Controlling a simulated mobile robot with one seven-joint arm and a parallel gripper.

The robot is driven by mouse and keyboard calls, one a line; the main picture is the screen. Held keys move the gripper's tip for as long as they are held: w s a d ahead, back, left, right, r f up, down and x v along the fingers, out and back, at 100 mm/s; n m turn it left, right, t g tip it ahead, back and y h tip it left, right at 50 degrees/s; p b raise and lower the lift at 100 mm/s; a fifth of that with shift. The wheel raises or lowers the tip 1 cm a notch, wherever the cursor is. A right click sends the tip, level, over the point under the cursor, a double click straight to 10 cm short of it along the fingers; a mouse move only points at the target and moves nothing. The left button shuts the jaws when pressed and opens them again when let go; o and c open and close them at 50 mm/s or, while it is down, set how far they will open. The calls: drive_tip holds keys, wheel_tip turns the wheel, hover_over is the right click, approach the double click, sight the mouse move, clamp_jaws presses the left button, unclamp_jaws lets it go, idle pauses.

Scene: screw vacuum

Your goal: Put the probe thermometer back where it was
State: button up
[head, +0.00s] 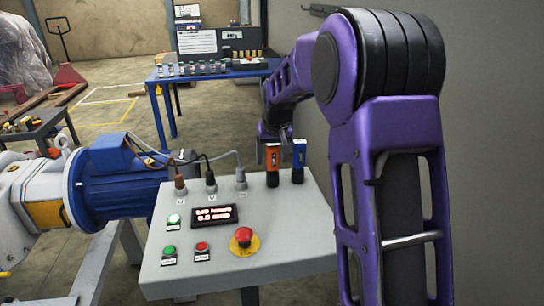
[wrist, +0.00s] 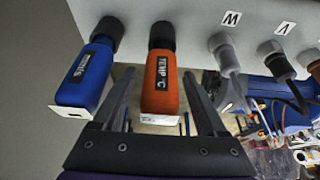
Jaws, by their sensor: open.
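The orange probe thermometer (head: 272,162), labelled TEMP °C, stands upright at the back edge of the sloped control panel (head: 196,262). In the wrist view the orange thermometer (wrist: 160,85) has its black end against the panel face. My gripper (wrist: 158,76) is open, with one finger on each side of the orange body and visible gaps to both. A similar blue probe (head: 299,158) stands just to its right. In the wrist view the blue probe (wrist: 86,75) is outside my left finger, close to it. In the head view my fingertips are partly hidden.
Three cable plugs marked W, V and another letter stand left of the thermometer, the W plug (wrist: 225,55) nearest. The panel has a red emergency button (head: 243,237) and a display (head: 213,214). A blue motor (head: 120,175) is at left. A blue workbench (head: 215,73) stands behind.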

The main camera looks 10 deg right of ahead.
drive_tip(key=shift+r, duration=0.25)
drive_tip(key=p+v, duration=0.1)
drive_tip(key=v, duration=1.1)
drive_tip(key=shift+p, duration=0.3)
